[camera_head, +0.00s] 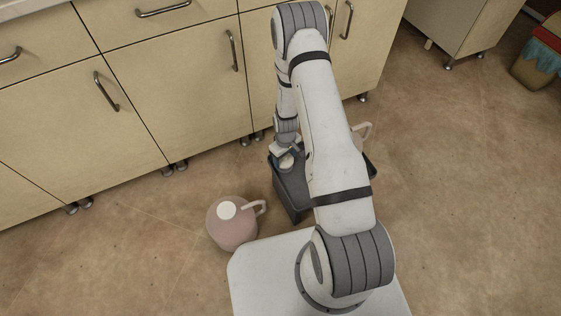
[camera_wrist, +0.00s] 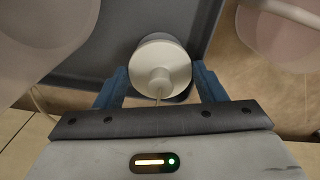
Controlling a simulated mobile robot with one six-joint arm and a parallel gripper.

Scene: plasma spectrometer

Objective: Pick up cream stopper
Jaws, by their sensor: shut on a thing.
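The cream stopper (camera_wrist: 160,62) is a round, pale cap with a smaller knob, seen in the middle of the wrist view. My gripper (camera_wrist: 160,82) has its blue fingers on either side of it and is shut on it. In the head view my gripper (camera_head: 284,152) is low over the far left part of a dark grey bin (camera_head: 291,194), with the pale stopper (camera_head: 286,162) just below it. Whether the stopper touches anything underneath is hidden.
A pink jug (camera_head: 232,228) with a white cap stands on the floor left of the bin. A pale jug handle (camera_head: 363,131) shows behind my arm, its body mostly hidden. Beige cabinets (camera_head: 180,85) stand behind. Open floor (camera_head: 470,190) lies to the right.

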